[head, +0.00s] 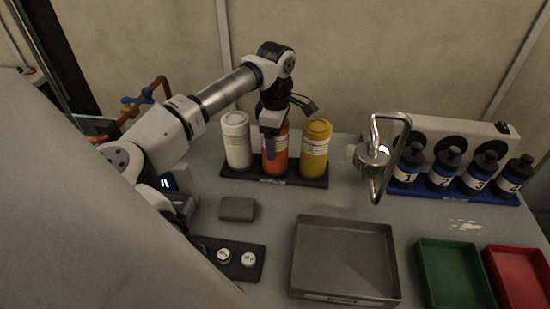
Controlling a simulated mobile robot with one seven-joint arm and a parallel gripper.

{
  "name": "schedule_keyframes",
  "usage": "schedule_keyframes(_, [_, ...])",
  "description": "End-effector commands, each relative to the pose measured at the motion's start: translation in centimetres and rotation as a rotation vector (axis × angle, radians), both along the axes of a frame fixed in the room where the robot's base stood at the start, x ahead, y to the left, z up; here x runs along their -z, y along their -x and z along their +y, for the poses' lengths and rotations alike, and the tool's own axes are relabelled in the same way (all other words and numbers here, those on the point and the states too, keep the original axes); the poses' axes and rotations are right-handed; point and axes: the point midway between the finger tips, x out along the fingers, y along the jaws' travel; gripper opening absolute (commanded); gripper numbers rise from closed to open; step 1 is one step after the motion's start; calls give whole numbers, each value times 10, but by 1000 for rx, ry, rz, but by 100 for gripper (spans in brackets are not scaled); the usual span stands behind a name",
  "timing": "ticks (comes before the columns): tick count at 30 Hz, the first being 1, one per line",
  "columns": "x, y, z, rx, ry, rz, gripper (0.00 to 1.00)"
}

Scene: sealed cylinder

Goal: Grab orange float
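The orange cylinder (277,161) stands upright in the middle slot of a dark rack (315,181), between a white cylinder (237,141) and a yellow one (315,150). It has a pale label band. My gripper (270,148) points down at the orange cylinder and covers its top and part of its front. A dark finger overlaps the cylinder in the picture. I cannot tell whether the fingers touch it or how far apart they are.
A metal handle fixture (374,157) stands right of the rack. A grey tray (345,250), a green tray (455,275) and a red tray (520,275) lie in front. A small grey block (237,209) lies before the rack.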

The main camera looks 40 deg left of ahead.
Motion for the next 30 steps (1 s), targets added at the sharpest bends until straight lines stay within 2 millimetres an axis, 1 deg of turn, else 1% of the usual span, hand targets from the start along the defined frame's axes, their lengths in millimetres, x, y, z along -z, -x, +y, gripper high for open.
schedule_keyframes(1, [0, 0, 0, 0, 0, 0, 67])
schedule_keyframes(12, [0, 0, 0, 0, 0, 0, 18])
schedule_keyframes(15, [-1, 0, 0, 0, 0, -1, 8])
schedule_keyframes(23, [-2, -1, 0, 0, 0, -1, 8])
schedule_keyframes(30, [-13, -6, -6, 3, -2, -1, 8])
